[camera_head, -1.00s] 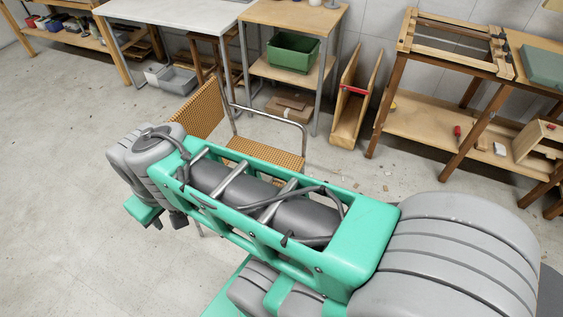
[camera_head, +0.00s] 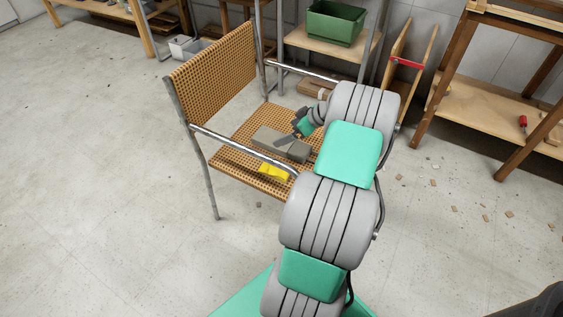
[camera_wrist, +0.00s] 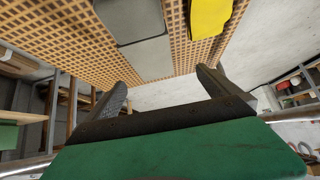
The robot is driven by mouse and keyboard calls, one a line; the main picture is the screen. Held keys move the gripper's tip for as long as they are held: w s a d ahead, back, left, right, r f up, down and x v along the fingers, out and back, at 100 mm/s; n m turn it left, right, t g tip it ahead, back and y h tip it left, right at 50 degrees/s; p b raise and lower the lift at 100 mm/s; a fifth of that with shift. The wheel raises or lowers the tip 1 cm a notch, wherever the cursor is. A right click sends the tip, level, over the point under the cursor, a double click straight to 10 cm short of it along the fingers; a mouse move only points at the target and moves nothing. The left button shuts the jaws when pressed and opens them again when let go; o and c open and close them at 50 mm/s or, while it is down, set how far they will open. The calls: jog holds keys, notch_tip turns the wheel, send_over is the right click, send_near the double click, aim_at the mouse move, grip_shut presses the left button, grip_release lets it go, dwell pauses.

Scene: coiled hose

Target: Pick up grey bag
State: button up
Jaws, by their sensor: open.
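The grey bag (camera_head: 295,152) lies on the woven seat of a metal-framed chair (camera_head: 240,125). It looks flat and roughly rectangular. In the wrist view the bag (camera_wrist: 148,56) shows at the top, beyond and between my fingertips, with a darker grey part above a paler one. My gripper (camera_wrist: 163,84) is open, with a dark finger on each side and nothing between them. In the head view my gripper (camera_head: 287,140) is over the seat at the bag, partly covering it. I cannot tell whether it touches the bag.
A yellow item (camera_head: 274,172) lies on the seat's front edge near the bag. The chair's metal armrests (camera_head: 240,152) and woven backrest (camera_head: 215,68) bound the seat. A shelf with a green bin (camera_head: 335,24) stands behind. The floor at left is clear.

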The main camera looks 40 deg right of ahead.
aim_at(294, 145)
jog(key=shift+s+d+f+t, duration=0.15)
jog(key=shift+s+d+f, duration=0.1)
jog(key=shift+d+f, duration=0.3)
jog(key=shift+s+d+f+t, duration=0.2)
jog(key=shift+d+f, duration=0.15)
jog(key=shift+f, duration=0.35)
jog(key=shift+w+f, duration=0.15)
jog(key=shift+f, duration=0.2)
jog(key=b+x, duration=0.2)
jog(key=x, duration=0.4)
jog(key=shift+w+a+f+b, duration=0.2)
jog(key=shift+w+f+b, duration=0.1)
jog(key=shift+b, duration=0.1)
jog(key=shift+r, duration=0.15)
jog(key=c, duration=1.7)
